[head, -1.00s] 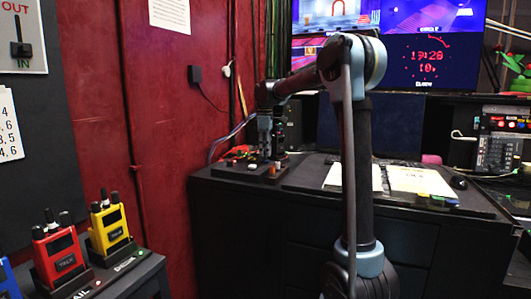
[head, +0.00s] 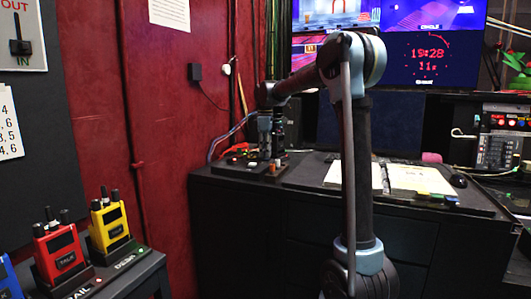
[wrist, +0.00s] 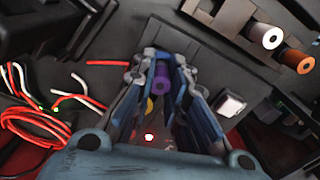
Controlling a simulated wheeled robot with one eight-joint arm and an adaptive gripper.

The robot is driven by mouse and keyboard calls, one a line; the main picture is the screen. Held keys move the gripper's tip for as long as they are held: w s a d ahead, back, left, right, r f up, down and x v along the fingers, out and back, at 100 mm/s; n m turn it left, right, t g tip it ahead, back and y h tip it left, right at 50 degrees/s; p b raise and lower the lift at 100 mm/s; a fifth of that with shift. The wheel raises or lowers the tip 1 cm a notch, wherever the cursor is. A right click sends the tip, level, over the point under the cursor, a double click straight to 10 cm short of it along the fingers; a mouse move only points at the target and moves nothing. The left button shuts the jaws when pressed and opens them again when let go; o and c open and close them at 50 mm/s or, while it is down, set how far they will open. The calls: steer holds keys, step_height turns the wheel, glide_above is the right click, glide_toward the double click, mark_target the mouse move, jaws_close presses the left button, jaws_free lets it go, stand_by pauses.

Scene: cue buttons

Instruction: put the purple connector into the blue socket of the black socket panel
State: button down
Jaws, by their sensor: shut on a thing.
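The purple connector (wrist: 161,82) is between the fingers of my gripper (wrist: 164,62) in the wrist view, and the gripper is shut on it. In the head view my gripper (head: 268,135) is low over the black socket panel (head: 228,171) at the left end of the dark desk. The panel's dark surface also fills the middle of the wrist view (wrist: 210,68). I cannot make out the blue socket; the fingers hide the spot below the connector. I cannot tell whether the connector touches the panel.
A white plug (wrist: 264,36) and an orange-brown plug (wrist: 298,61) stand to the right in the wrist view. A white square button (wrist: 229,105) is right of the fingers. Loose red wires (wrist: 38,124) lie at left. The red wall (head: 150,120) is close beside the desk.

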steer(key=c, duration=1.5)
jaws_free()
steer(key=shift+o, duration=0.8)
steer(key=shift+r, duration=0.1)
steer(key=shift+r, duration=3.45)
